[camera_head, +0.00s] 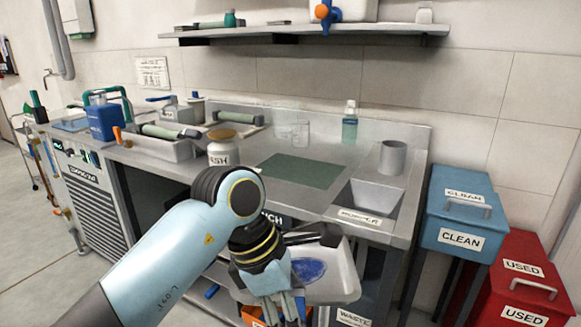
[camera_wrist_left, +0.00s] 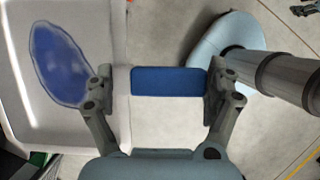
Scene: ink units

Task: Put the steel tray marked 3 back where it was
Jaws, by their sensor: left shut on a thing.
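A pale steel tray (camera_head: 345,283) with a patch of blue ink (camera_head: 309,270) is in front of the counter, below its top. In the left wrist view the tray (camera_wrist_left: 112,30) fills the left side, with the blue ink (camera_wrist_left: 62,65) inside. My left gripper (camera_head: 284,303) is at the tray's near side. In the wrist view it (camera_wrist_left: 168,82) is shut on the tray's blue grip (camera_wrist_left: 168,77). No number 3 is readable on the tray. My right gripper is not in view.
The counter holds a green mat (camera_head: 300,171), a labelled jar (camera_head: 224,150), a grey cup (camera_head: 393,157) and a labelled basin (camera_head: 377,194). Blue CLEAN (camera_head: 463,213) and red USED (camera_head: 522,278) boxes stand at right. A wall shelf (camera_head: 300,34) is above. Part of the green mat is bare.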

